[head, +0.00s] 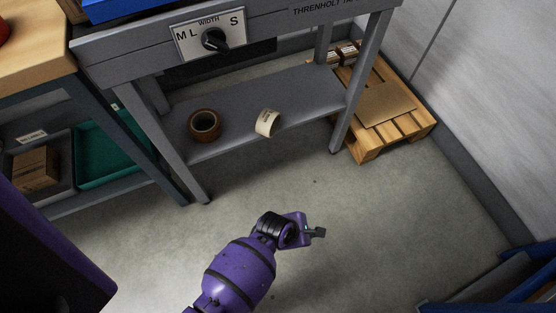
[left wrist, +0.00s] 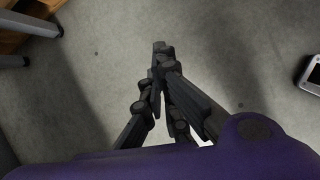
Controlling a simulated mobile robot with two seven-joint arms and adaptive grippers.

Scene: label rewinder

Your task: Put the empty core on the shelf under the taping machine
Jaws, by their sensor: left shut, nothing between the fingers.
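A cream core (head: 267,123) with small print on it lies on the grey lower shelf (head: 240,98) under the taping machine (head: 262,28), near the shelf's front edge. A brown tape roll (head: 205,125) lies on the same shelf to its left. My left gripper (head: 318,232) is over the floor in front of the shelf, below and right of the core in the head view, and apart from it. In the left wrist view, its dark fingers (left wrist: 160,50) are closed together with nothing between them. My right gripper is not in view.
A wooden pallet (head: 385,105) with cardboard stands right of the machine, by the wall. A bench at the left holds a green tray (head: 105,155) and a cardboard box (head: 35,168). Blue-edged equipment (head: 500,285) is at the lower right. The floor between is clear.

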